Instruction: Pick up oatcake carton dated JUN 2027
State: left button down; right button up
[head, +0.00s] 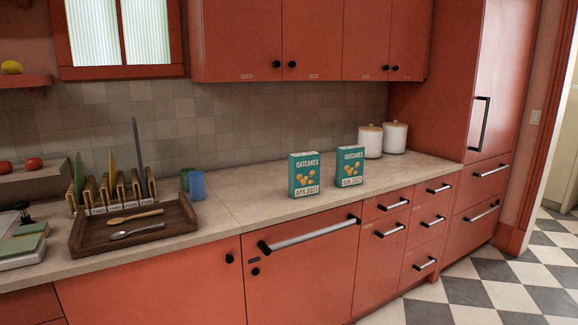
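Two teal oatcake cartons stand upright on the countertop (250,200) in the head view. The right one is the oatcake carton dated JUN 2027 (350,167), with its label low on the front. Neither of my grippers shows in this view.
Two white canisters (370,142) with lids stand behind and right of the cartons. To the left are a blue cup (196,185), a green cup (185,178) and a wooden tray (88,246) with spoons.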

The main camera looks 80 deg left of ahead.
aim_at(349, 160)
jog(key=u, duration=2.2)
jog(key=i+l, duration=0.1)
jog(key=i+l+z, duration=0.5)
jog(key=i+z, duration=0.15)
jog(key=i, duration=0.25)
jog(key=i+z, duration=0.35)
jog(key=i, duration=0.15)
jog(key=i+u, duration=0.15)
jog(key=i, duration=0.8)
jog(key=i+l+u, duration=0.1)
jog(key=i, duration=0.9)
jog(key=i+l+u, duration=0.1)
jog(key=i+u, duration=0.3)
jog(key=i+l+u, duration=0.2)
jog(key=u, duration=0.2)
jog(key=i+l+u, duration=0.25)
jog(key=u, duration=0.15)
jog(key=i+l+u, duration=0.25)
jog(key=l+u, duration=0.15)
